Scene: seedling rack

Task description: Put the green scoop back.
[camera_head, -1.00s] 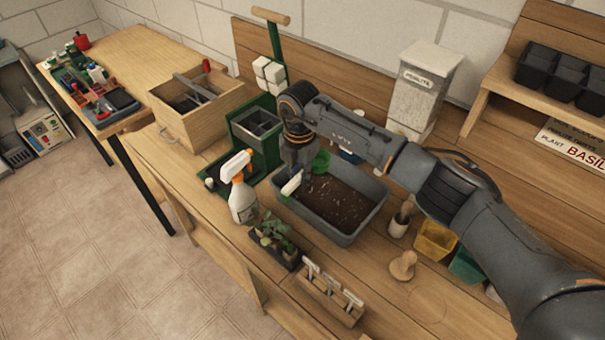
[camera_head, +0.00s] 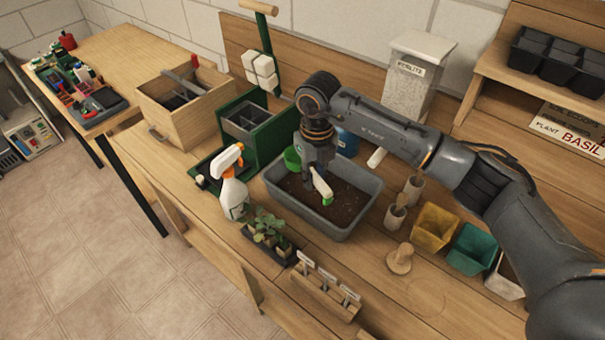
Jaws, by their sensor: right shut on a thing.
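My right gripper (camera_head: 310,172) is shut on the green scoop (camera_head: 292,158) and holds it over the grey soil tub (camera_head: 274,196). The scoop's green bowl shows to the left of the gripper. Its pale handle with a green end sticks out to the right and front. The middle of the scoop is hidden by the gripper. I cannot tell how far it is above the dark soil. My left gripper is not in view.
A spray bottle (camera_head: 233,187) and a seedling tray (camera_head: 267,236) stand close left and in front of the tub. Small wooden cups (camera_head: 395,218), a yellow bin (camera_head: 435,228) and a teal bin (camera_head: 472,250) stand right. A perlite container (camera_head: 412,80) stands behind.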

